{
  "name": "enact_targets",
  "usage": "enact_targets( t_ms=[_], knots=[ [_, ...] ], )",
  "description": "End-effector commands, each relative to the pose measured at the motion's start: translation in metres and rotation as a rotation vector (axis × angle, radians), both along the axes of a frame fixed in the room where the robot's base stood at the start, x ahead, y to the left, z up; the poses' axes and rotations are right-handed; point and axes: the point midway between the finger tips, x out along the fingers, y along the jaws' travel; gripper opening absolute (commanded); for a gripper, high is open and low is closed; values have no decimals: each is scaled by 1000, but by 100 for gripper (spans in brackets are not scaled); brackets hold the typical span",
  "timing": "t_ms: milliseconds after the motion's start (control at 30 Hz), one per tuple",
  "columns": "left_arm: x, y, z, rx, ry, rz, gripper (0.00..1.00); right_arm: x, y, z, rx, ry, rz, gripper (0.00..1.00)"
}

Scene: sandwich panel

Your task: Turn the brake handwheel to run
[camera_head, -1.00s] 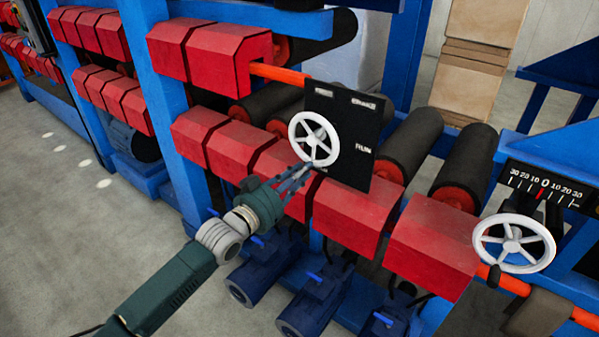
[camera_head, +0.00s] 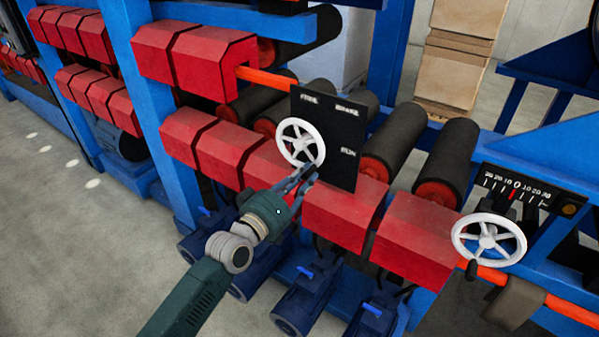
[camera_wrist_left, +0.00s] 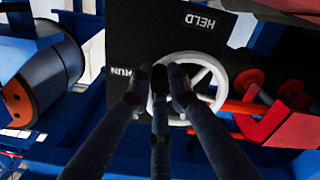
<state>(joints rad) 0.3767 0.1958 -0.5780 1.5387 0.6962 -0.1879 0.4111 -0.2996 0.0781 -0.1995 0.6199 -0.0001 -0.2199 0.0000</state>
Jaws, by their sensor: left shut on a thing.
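The brake handwheel (camera_head: 300,143) is white with spokes, on a black panel (camera_head: 340,125). In the head view the panel has small lettering along its top and RUN at its right. The wheel also shows in the left wrist view (camera_wrist_left: 194,56), partly hidden by my fingers; there HELD and RUN appear upside down. My left gripper (camera_head: 312,172) is shut on the wheel's rim at its lower right in the head view. Its fingers (camera_wrist_left: 165,75) cover part of the rim and hub in the left wrist view. My right gripper is not in view.
A second white handwheel (camera_head: 489,240) with a dark knob stands at the right, below a numbered scale (camera_head: 514,188). Red guards (camera_head: 345,212), black rollers (camera_head: 397,140) and blue motors (camera_head: 310,290) surround the panel. Open grey floor (camera_head: 60,230) lies at the left.

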Motion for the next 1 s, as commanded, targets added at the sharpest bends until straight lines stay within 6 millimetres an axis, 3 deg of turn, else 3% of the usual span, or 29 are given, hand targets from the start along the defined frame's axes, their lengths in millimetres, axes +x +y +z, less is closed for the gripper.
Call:
enact_targets(
  t_ms=[500, 1000],
  knots=[
    [-10, -13, 27, -370, 278, -4, 0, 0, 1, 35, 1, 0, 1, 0],
    [-10, -14, 40, -539, 396, -4, 0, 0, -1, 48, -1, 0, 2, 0]
  ],
)
